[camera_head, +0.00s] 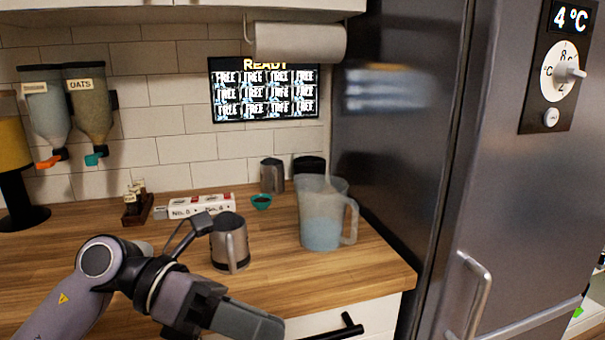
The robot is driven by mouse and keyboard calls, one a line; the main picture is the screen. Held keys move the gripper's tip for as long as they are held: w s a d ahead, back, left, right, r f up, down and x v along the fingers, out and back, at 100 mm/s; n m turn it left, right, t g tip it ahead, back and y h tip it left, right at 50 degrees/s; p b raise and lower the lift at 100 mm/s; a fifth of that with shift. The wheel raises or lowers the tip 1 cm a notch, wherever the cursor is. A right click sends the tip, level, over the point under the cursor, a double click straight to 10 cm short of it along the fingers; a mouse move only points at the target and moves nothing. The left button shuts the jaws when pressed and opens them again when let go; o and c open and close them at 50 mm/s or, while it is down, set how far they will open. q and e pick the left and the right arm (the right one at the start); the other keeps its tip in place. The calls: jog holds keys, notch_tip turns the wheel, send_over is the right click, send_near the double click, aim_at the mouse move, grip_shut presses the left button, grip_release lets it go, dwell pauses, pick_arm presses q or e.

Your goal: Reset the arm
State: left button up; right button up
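My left arm comes in from the lower left, over the front of the wooden counter (60,238). Its gripper end (245,321) is low in the view, near the counter's front edge. I cannot tell whether its fingers are open or shut, and I see nothing held in it. A thin dark bracket on the arm rises in front of the counter, beside a metal pitcher (230,247); I cannot tell whether they touch. My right gripper is not in view.
A clear jug (322,225) with bluish contents stands right of the pitcher. Behind are a small metal cup (271,176), a teal bowl (261,202) and a white box (201,205). Dispensers (88,110) hang at left. A steel fridge (520,190) with a handle (473,295) bounds the right.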

pick_arm(q)
jog(key=w+a+f+n+t+y+p, duration=0.1)
jog(key=w+a+f+n+t+y, duration=0.25)
jog(key=n+t, duration=1.05)
jog(key=w+a+f+n+t, duration=0.3)
jog(key=a+f+n+t, duration=0.3)
jog(key=n, duration=1.3)
jog(key=s+a+f+n+g+y, duration=0.2)
jog(key=s+f+n+y, duration=0.1)
jog(key=f, duration=0.5)
jog(key=s+a+f+n+g+y, duration=0.2)
jog(key=s+f+n+y, duration=0.1)
jog(key=s+f+n, duration=0.2)
jog(key=s+a+f+n+g+y+p, duration=0.1)
jog(key=s+a+f+n+g+y, duration=0.1)
jog(key=s+f, duration=0.5)
notch_tip(320, 180, down, 6)
jog(key=shift+s+r+n+g+y, duration=0.25)
jog(key=shift+n+g+y, duration=0.2)
jog(key=shift+n, duration=0.65)
